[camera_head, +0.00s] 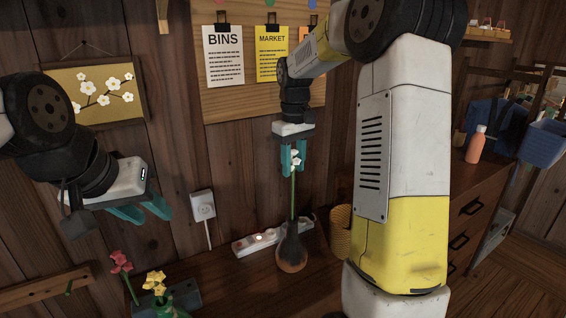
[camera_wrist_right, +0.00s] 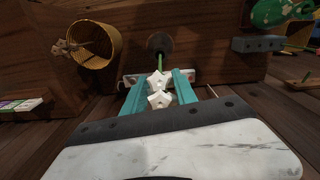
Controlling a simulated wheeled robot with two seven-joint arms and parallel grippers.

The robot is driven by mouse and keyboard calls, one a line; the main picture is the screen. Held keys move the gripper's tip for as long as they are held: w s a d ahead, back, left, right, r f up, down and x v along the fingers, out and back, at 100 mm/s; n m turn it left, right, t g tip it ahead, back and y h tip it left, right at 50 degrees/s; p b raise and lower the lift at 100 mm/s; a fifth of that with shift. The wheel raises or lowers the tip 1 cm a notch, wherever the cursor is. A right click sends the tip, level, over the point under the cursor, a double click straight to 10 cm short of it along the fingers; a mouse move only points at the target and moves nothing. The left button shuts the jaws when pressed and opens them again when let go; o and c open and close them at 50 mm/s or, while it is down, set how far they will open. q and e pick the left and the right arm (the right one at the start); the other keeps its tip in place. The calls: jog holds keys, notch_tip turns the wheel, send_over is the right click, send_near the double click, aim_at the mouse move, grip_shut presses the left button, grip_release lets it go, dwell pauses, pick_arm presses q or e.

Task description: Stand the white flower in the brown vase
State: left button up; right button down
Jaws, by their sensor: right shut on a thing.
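The white flower (camera_head: 294,188) hangs upright from my right gripper (camera_head: 293,158), which is shut on it just below or at the blossoms. The blossoms also show between the teal fingers in the right wrist view (camera_wrist_right: 158,90). The green stem runs down to the mouth of the brown vase (camera_head: 291,254), and its lower end is hidden there, seemingly inside the neck. The vase stands upright on the wooden top; its dark round shape shows in the right wrist view (camera_wrist_right: 160,43). My left gripper (camera_head: 142,210) is open and empty, in the air left of the vase.
A white power strip (camera_head: 262,240) lies behind the vase, and a woven basket (camera_head: 341,232) stands to its right. Red (camera_head: 121,262) and yellow flowers (camera_head: 155,281) stand at the front left. An orange bottle (camera_head: 475,145) is far right.

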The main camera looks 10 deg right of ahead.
aim_at(293, 189)
jog(key=shift+f, duration=4.1)
jog(key=c, duration=0.8)
grip_release()
jog(key=shift+o, duration=0.3)
jog(key=o, duration=0.5)
jog(key=shift+r, duration=3.95)
jog(key=s+a+r+m+t+y, duration=0.1)
jog(key=s+r+m+t, duration=0.1)
jog(key=s, duration=1)
jog(key=s+a+r+m+t+y, duration=0.1)
jog(key=s+r+t, duration=0.3)
jog(key=s, duration=0.8)
jog(key=shift+m, duration=0.9)
